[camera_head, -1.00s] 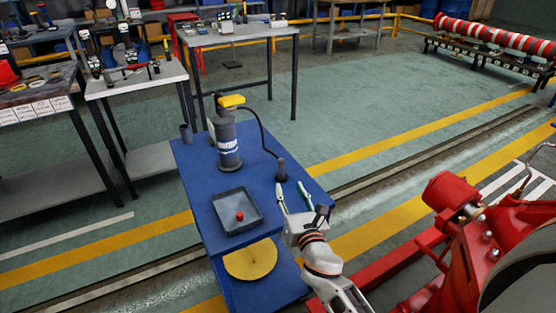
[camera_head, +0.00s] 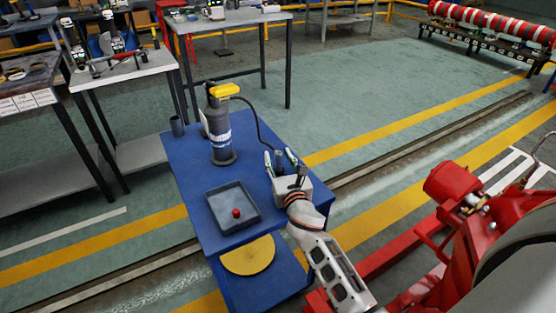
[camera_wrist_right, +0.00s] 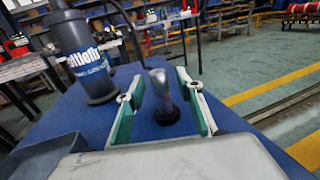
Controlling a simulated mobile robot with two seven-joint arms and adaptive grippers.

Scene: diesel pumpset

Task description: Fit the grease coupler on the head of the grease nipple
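The grease coupler (camera_wrist_right: 158,88) stands upright on the blue table, a metal sleeve with a dark lower end. It also shows as a dark shape in the head view (camera_head: 279,160), mostly hidden by my gripper. A black hose runs to it from the grey grease pump (camera_head: 221,138) with the yellow top. My right gripper (camera_head: 279,158) is open, with its green-lined fingers on either side of the coupler. In the wrist view gaps show between coupler and fingers. The grease nipple cannot be made out; red machinery (camera_head: 455,185) stands at the right. My left gripper is not in view.
A dark tray (camera_head: 212,200) holding a red knob-like piece (camera_head: 236,212) is on the blue table (camera_head: 182,160). A yellow disc (camera_head: 248,256) lies on the lower shelf.

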